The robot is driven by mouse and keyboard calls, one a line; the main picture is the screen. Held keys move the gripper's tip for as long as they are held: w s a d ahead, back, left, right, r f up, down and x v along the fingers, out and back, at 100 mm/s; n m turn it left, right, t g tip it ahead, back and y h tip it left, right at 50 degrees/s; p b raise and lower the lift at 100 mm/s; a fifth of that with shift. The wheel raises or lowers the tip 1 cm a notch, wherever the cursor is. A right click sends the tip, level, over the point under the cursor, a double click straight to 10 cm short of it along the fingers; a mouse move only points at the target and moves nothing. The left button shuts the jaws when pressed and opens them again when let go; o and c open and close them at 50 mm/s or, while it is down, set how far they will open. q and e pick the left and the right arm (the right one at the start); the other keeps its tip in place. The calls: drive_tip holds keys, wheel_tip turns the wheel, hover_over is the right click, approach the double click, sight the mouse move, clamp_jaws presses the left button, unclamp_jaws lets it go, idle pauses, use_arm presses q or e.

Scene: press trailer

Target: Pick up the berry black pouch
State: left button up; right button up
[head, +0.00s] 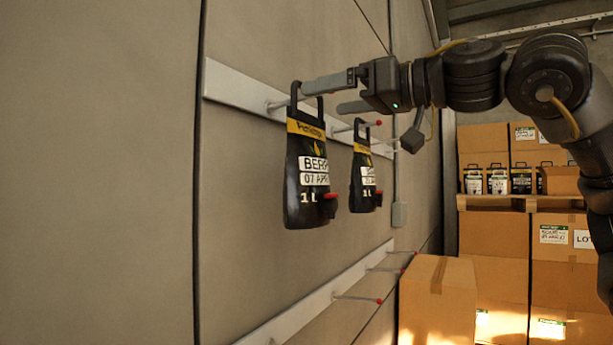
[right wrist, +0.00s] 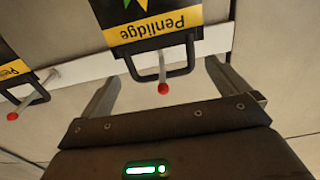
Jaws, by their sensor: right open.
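The berry black pouch (head: 306,178) hangs upright from a wall peg by its black loop handle. It has a yellow band, a white label starting "BERR" and a red cap low on its side. My right gripper (head: 324,98) is open at the handle's height, coming from the right. In the right wrist view the pouch (right wrist: 158,20) appears upside down. Its handle and the red-tipped peg (right wrist: 163,88) lie between the spread fingers (right wrist: 165,95); I cannot tell whether they touch. My left gripper is not in view.
A second black pouch (head: 363,178) hangs close by on the right, its label too small to read fully. A lower rail (head: 315,305) has red-tipped pegs. A cardboard box (head: 437,300) stands below right; stacked boxes (head: 495,280) and a shelf lie behind.

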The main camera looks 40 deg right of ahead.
drive_tip(key=p+x, duration=0.3)
drive_tip(key=x, duration=0.2)
drive_tip(key=shift+w+r, duration=0.15)
drive_tip(key=shift+r, duration=0.05)
drive_tip(key=shift+w+f+p, duration=0.1)
drive_tip(key=shift+w+p, duration=0.15)
drive_tip(key=shift+p, duration=0.05)
drive_tip(key=shift+s, duration=0.3)
drive_tip(key=shift+c, duration=1.8)
drive_tip(key=shift+w, duration=0.1)
drive_tip(key=c, duration=1.4)
